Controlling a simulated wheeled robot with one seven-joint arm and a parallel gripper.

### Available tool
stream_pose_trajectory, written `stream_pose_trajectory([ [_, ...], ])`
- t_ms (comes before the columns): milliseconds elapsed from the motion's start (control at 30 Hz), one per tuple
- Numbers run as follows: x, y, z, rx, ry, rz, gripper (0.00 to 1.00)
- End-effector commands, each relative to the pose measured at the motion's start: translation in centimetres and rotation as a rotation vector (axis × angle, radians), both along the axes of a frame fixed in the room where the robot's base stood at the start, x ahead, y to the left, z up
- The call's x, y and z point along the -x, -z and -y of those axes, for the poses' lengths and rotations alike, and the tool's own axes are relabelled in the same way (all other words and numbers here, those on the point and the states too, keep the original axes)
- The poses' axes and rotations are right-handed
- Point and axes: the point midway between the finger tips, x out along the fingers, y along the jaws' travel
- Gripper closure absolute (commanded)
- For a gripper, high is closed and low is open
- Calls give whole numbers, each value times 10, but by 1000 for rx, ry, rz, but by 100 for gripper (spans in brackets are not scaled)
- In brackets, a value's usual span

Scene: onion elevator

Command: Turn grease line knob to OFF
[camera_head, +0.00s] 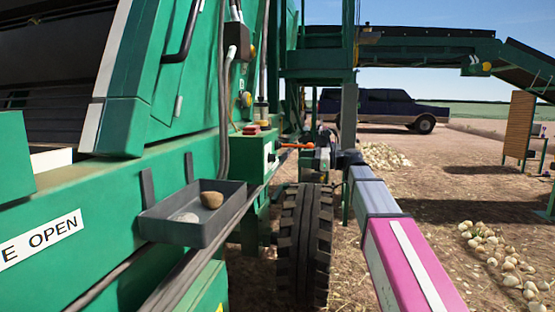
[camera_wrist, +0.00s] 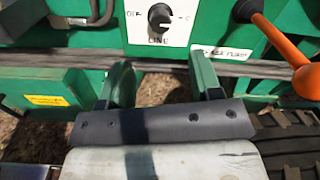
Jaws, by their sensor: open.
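In the wrist view a black round grease line knob (camera_wrist: 159,16) sits on a white plate (camera_wrist: 180,35) marked LINE. OFF is lettered at its left, and the lettering at its right is partly unreadable. I cannot clearly tell which way the knob points. My gripper (camera_wrist: 160,72) is open and empty, its two fingers apart below the plate and not touching the knob. In the head view my arm reaches away toward the green control box (camera_head: 256,152); my gripper is small there, and the knob cannot be made out.
An orange-handled lever (camera_wrist: 285,45) stands just right of the plate. A black tyre (camera_wrist: 288,138) is at the lower right. Open ground lies to the right, with a dark vehicle (camera_head: 380,108) behind.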

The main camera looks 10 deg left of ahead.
Motion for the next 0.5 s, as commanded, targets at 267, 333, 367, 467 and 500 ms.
stream_pose_trajectory([
  [267, -2, 1, -42, 1, -2, 1, 42],
  [333, -2, 1, -55, 2, -2, 1, 42],
  [367, -2, 1, -60, 2, -2, 1, 42],
  [467, -3, 1, -76, 2, 0, 2, 42],
  [500, -3, 1, -81, 2, 0, 2, 42],
])
